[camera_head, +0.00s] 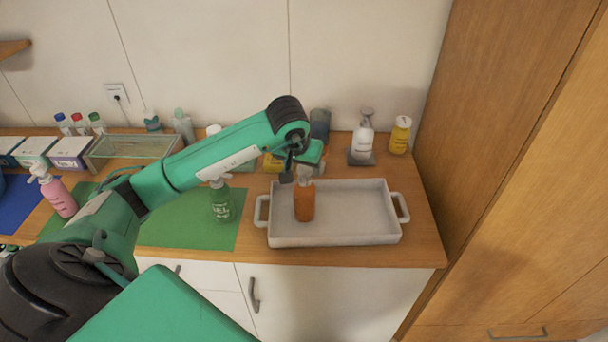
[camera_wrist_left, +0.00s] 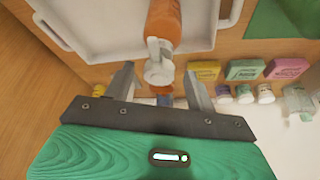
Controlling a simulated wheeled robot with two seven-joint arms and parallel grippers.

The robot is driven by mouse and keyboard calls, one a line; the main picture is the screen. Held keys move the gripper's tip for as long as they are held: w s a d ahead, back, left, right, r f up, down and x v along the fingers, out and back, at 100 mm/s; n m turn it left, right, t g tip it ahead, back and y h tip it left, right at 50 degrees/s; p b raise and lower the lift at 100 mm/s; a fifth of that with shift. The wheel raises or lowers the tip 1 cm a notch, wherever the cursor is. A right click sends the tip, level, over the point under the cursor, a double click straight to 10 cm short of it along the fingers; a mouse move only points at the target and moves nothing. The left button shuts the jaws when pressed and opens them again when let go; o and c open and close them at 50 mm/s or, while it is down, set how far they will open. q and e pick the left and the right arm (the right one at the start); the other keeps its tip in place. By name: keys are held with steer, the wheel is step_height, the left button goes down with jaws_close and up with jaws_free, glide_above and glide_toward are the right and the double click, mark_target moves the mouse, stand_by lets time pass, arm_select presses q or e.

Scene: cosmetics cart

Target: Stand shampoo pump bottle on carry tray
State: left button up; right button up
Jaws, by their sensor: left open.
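An orange pump bottle (camera_head: 304,203) with a pale pump head stands upright in the left part of the white carry tray (camera_head: 345,240). In the left wrist view the orange bottle (camera_wrist_left: 166,25) shows at the top centre, with its pump head (camera_wrist_left: 158,72) toward my fingers. My left gripper (camera_head: 297,174) is above the bottle at pump height. In the left wrist view its two fingers (camera_wrist_left: 160,80) are spread apart, one on each side of the pump head, with gaps showing. The bottle's base is partly hidden in that view. My right gripper is not in view.
A green pump bottle (camera_head: 221,202) stands on a green mat (camera_head: 190,232) left of the tray. A pink pump bottle (camera_head: 60,198) stands farther left. A white spray bottle (camera_head: 363,138) and a yellow bottle (camera_head: 399,136) stand behind the tray. The tray's right half is clear.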

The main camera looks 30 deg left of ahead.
arm_select(q)
steer(key=b+v, duration=0.1)
steer(key=v, duration=0.6)
steer(key=shift+s+r, duration=0.2)
steer(key=shift+r, duration=0.2)
